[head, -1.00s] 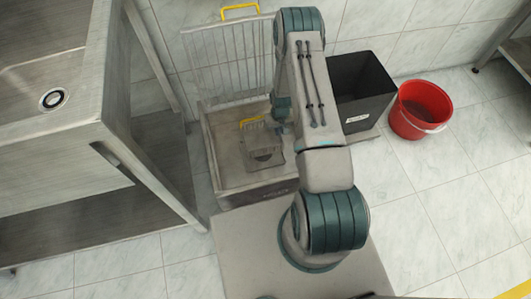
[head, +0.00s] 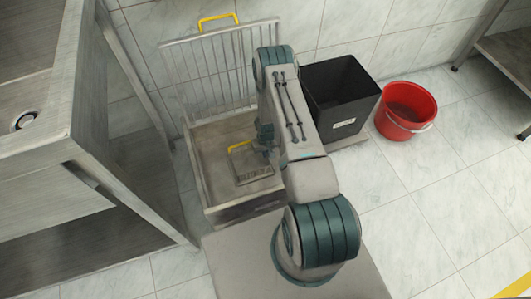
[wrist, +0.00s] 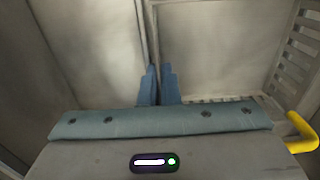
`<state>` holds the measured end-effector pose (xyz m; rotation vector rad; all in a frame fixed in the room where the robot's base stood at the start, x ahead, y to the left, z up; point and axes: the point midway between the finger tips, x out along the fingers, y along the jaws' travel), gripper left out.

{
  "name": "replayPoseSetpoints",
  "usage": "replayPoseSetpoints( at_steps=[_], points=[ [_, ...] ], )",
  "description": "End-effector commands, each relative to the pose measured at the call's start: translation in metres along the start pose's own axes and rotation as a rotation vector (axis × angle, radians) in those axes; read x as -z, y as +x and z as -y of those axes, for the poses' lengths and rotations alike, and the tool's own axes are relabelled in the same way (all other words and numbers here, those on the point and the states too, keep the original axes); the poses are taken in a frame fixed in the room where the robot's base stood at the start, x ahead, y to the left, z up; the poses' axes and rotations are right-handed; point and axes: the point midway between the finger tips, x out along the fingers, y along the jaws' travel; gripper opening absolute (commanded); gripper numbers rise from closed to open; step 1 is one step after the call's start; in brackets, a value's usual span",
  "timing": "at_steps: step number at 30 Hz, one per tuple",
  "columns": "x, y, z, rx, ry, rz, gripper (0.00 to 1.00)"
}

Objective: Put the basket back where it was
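The basket (head: 256,174) is a small grey metal box with slotted sides and a yellow handle (head: 238,146). It is inside the steel floor basin (head: 207,158). My gripper (head: 266,152) is at the basket's upper right side in the head view. In the wrist view, its blue fingertips (wrist: 159,84) are close together around a thin upright wall that appears to be the basket's. The contact is partly hidden by my gripper. The basket's underside is hidden.
A barred grate (head: 210,65) with a yellow handle (head: 219,20) stands raised behind the basin. A black bin (head: 338,98) and red bucket (head: 405,112) stand at the right. A steel sink unit (head: 62,215) is close on the left. Floor at the right is clear.

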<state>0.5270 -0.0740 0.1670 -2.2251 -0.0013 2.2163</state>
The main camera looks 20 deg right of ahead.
Motion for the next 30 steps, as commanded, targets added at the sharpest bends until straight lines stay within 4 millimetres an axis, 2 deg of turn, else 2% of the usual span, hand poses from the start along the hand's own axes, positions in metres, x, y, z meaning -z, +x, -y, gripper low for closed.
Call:
replayPoseSetpoints(
  at_steps=[2, 4, 5, 17, 30],
  points=[
    [0.0, 0.004, 0.0, 0.0, 0.0, 0.0, 0.0],
    [0.0, 0.002, 0.0, 0.0, 0.0, 0.0, 0.19],
    [0.0, 0.002, 0.0, 0.0, 0.0, 0.0, 0.24],
    [0.0, -0.004, 0.0, 0.0, 0.0, 0.0, 0.24],
    [0.001, -0.096, 0.0, 0.0, 0.0, -0.001, 0.24]
  ],
)
